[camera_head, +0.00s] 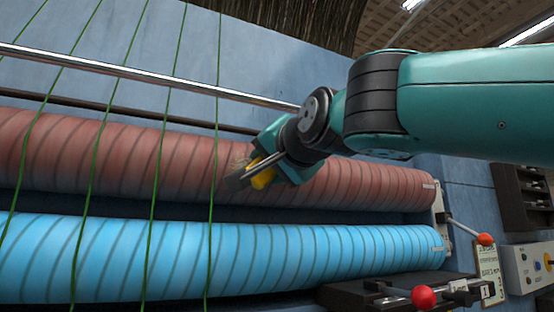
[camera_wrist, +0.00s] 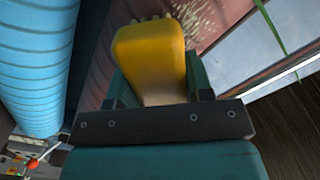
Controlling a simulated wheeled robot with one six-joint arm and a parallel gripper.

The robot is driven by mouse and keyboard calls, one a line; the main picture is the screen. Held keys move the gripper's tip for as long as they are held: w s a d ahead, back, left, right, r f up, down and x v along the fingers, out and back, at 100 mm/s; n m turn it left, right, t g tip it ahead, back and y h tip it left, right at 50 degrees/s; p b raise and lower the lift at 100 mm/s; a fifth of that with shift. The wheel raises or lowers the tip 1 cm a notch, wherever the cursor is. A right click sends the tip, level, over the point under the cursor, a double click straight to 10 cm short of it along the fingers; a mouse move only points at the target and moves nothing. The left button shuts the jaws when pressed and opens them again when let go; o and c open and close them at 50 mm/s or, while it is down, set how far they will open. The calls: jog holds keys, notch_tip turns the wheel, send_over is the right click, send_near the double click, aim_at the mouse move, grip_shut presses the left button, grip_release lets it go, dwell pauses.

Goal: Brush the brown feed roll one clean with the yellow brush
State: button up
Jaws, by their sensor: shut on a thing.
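The brown feed roll (camera_head: 125,155) runs across the head view as the upper roll, with dark spiral lines around it. It also shows in the wrist view (camera_wrist: 213,13), with pale specks of dirt or fibre by the brush. My gripper (camera_head: 252,174) is shut on the yellow brush (camera_head: 264,178) in front of the brown roll, right of the middle of its visible length. The brush fills the middle of the wrist view (camera_wrist: 150,55), with its bristle tips at the roll's surface. I cannot tell whether the bristles touch the roll.
A blue roll (camera_head: 120,258) lies below the brown one. Several green strands (camera_head: 155,170) hang down in front of the rolls at the left. A metal bar (camera_head: 150,73) runs above. At the right are levers with a red knob (camera_head: 424,297) and an orange knob (camera_head: 485,239), and a control box (camera_head: 530,266).

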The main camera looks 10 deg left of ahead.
aim_at(229, 163)
jog(key=shift+s+a+r+p, duration=0.1)
jog(key=shift+s+a+p, duration=0.4)
jog(key=shift+a, duration=0.55)
jog(key=shift+s+a, duration=0.65)
jog(key=shift+a, duration=0.2)
jog(key=shift+s+a, duration=0.65)
jog(key=shift+a, duration=0.15)
jog(key=shift+w+d+b, duration=0.35)
jog(key=shift+w+d, duration=0.25)
jog(key=shift+d, duration=0.25)
jog(key=shift+w+d+b, duration=0.3)
jog(key=shift+w+d, duration=0.25)
jog(key=shift+d, duration=0.35)
jog(key=shift+w+d+b, duration=0.35)
jog(key=shift+w+d, duration=0.25)
jog(key=shift+d, duration=0.25)
jog(key=w+d+b, duration=0.1)
jog(key=w+d, duration=0.4)
jog(key=d, duration=0.3)
jog(key=shift+w+d, duration=0.15)
jog(key=shift+w, duration=0.15)
jog(key=b+v, duration=0.4)
jog(key=v, duration=0.2)
jog(key=shift+s+d, duration=0.1)
